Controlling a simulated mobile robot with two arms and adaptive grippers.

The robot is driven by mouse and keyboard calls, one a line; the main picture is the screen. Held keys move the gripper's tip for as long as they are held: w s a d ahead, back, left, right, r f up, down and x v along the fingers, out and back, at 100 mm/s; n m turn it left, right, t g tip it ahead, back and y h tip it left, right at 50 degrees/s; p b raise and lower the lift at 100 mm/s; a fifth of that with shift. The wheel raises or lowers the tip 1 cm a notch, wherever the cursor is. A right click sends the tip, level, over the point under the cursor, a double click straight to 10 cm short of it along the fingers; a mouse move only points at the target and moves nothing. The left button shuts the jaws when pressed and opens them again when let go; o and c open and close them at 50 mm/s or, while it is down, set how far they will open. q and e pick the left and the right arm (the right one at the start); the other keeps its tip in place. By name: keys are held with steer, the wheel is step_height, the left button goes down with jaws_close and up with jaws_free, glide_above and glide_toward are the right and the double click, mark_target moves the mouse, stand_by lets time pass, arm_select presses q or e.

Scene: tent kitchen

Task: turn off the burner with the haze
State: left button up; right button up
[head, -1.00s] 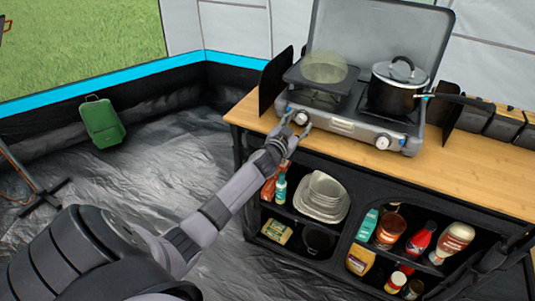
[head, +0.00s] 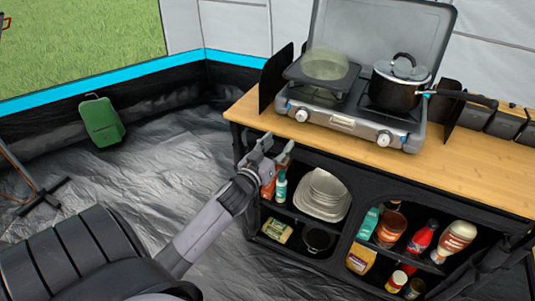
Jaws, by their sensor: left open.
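A grey two-burner camping stove (head: 342,122) with its lid up stands on the wooden counter. A pale greenish haze (head: 325,64) hangs over the left burner, above a dark square plate (head: 321,77). The left knob (head: 302,115) and the right knob (head: 384,138) are on the stove's front. A lidded black pot (head: 397,84) sits on the right burner. My left gripper (head: 277,149) is open and empty, in front of the counter edge, below and left of the left knob and apart from it. My right gripper is not in view.
The wooden counter (head: 470,163) has bare room right of the stove. Shelves below hold plates (head: 322,195), bottles and jars. Dark canisters (head: 505,121) stand at the back right. A green container (head: 102,121) rests by the tent wall.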

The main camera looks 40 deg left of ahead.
arm_select(q)
steer(key=s+d+f+g, duration=0.1)
steer(key=s+f+g, duration=0.1)
steer(key=f, duration=0.9)
steer(key=s+d+f+m+g+h, duration=0.1)
steer(key=s+f, duration=0.4)
steer(key=f, duration=0.5)
steer(key=shift+d+f+g, duration=0.3)
steer(key=shift+f+g, duration=0.05)
steer(key=shift+g, duration=0.55)
steer(key=shift+s, duration=0.1)
